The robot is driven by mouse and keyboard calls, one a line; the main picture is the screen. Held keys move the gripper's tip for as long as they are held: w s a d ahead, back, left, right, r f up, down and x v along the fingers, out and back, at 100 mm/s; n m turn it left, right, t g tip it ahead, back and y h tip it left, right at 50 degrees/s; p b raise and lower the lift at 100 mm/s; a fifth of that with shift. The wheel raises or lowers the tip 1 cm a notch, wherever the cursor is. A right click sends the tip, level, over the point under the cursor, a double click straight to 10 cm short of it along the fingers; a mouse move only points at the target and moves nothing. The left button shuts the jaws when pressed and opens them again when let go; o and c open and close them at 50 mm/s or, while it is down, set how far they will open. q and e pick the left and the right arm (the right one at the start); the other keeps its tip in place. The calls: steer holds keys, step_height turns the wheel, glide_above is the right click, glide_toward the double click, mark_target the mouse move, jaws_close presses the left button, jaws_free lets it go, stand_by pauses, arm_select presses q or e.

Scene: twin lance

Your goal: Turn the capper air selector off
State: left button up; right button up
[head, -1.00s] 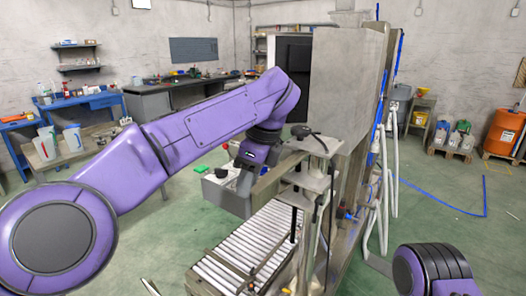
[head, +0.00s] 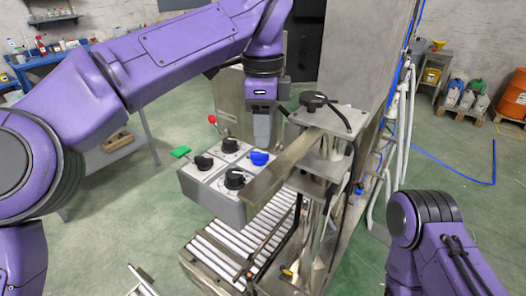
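A grey control box (head: 212,207) stands at the near end of the machine, above the roller conveyor. Its top carries black rotary knobs at the left (head: 203,163), back (head: 229,146) and front (head: 234,180), and a blue knob (head: 259,158) at the right. Labels are too small to read, so I cannot tell which is the capper air selector or how it is set. My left gripper (head: 263,138) points down behind the blue knob, seemingly apart from it; whether its fingers are open is unclear. My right arm shows at the lower right, but its gripper is out of view.
A green-handled lever (head: 180,152) and a red-ball lever (head: 212,119) stick up from the box. A metal bar (head: 282,167) runs close along its right side to a post with a black hand knob (head: 313,100). A roller conveyor (head: 245,240) lies below.

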mark_target(263, 153)
arm_select(q)
steer(key=f, duration=0.1)
steer(key=s+f, duration=0.1)
steer(key=f, duration=0.1)
steer(key=shift+a, duration=0.1)
steer(key=shift+w+f, duration=1.25)
steer(key=shift+s+r, duration=0.3)
steer(key=shift+s, duration=0.2)
steer(key=shift+c, duration=1)
steer(key=shift+s, duration=0.15)
steer(key=c, duration=0.5)
steer(key=shift+w+f, duration=0.1)
steer(key=shift+w, duration=0.1)
arm_select(e)
steer(key=shift+s+f, duration=0.15)
steer(key=shift+f, duration=0.15)
